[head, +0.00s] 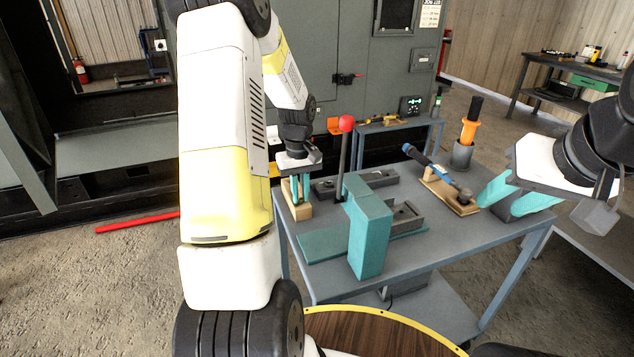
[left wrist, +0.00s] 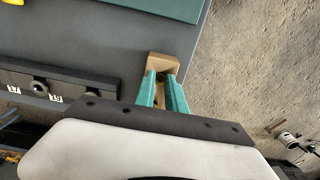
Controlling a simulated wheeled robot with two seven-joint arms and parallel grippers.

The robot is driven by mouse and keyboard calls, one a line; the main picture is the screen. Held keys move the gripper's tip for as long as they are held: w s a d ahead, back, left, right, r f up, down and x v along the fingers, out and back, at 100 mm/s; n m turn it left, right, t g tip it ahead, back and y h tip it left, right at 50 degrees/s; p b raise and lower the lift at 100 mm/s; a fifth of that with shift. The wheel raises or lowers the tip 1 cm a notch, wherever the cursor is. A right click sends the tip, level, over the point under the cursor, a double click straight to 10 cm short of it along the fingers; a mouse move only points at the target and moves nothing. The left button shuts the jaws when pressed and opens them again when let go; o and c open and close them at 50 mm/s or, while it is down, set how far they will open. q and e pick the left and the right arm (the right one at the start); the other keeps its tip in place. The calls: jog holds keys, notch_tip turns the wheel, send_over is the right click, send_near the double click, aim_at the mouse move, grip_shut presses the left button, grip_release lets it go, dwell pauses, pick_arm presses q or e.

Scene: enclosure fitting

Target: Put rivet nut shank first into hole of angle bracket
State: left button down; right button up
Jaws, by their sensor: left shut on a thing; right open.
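The block also shows there (left wrist: 163,62). I cannot clearly make out the angle bracket or its hole; a dark grey piece (head: 405,215) sits behind the teal upright. My right gripper (head: 487,200) is open at the bench's right side, beside a wooden rest.
A teal fixture (head: 369,235) with a red-knobbed lever (head: 346,124) stands mid-bench. A dark bar (left wrist: 60,85) with numbered holes lies beside the block. A blue-handled tool (head: 428,163) lies on the wooden rest (head: 445,190). An orange-handled tool (head: 469,131) stands in a grey cup.

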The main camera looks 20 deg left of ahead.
pick_arm(q)
jog(key=shift+r, duration=1.45)
